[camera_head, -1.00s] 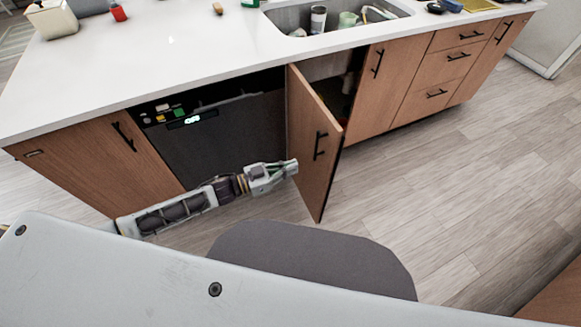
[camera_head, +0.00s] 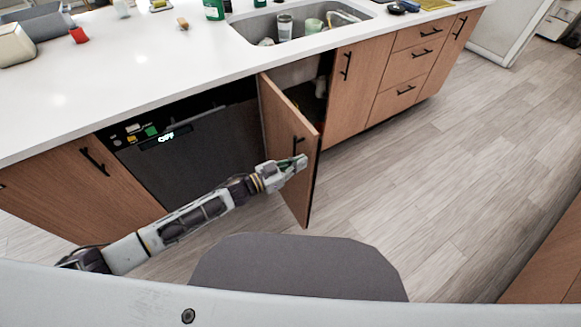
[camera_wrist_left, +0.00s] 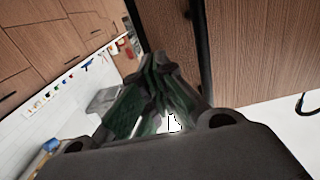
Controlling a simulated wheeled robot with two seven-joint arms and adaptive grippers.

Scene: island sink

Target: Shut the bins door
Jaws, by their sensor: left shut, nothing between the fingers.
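The bins door (camera_head: 284,129) is a wooden cabinet door under the sink, standing open and swung out toward me, with a black bar handle (camera_head: 299,143). Behind it the cabinet interior (camera_head: 313,91) is dark. My left gripper (camera_head: 301,164) is shut and empty, at the door's outer face just below the handle. In the left wrist view the gripper fingers (camera_wrist_left: 150,80) are together, with the wooden door panel (camera_wrist_left: 172,38) and its dark handle (camera_wrist_left: 203,45) close by. I cannot tell whether the fingertips touch the door. My right gripper is not in view.
A dark dishwasher (camera_head: 190,150) with a lit display is left of the door. The white countertop (camera_head: 150,75) with a sink (camera_head: 290,25) runs above. Closed drawers (camera_head: 405,65) are on the right. The wooden floor (camera_head: 430,180) on the right is clear.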

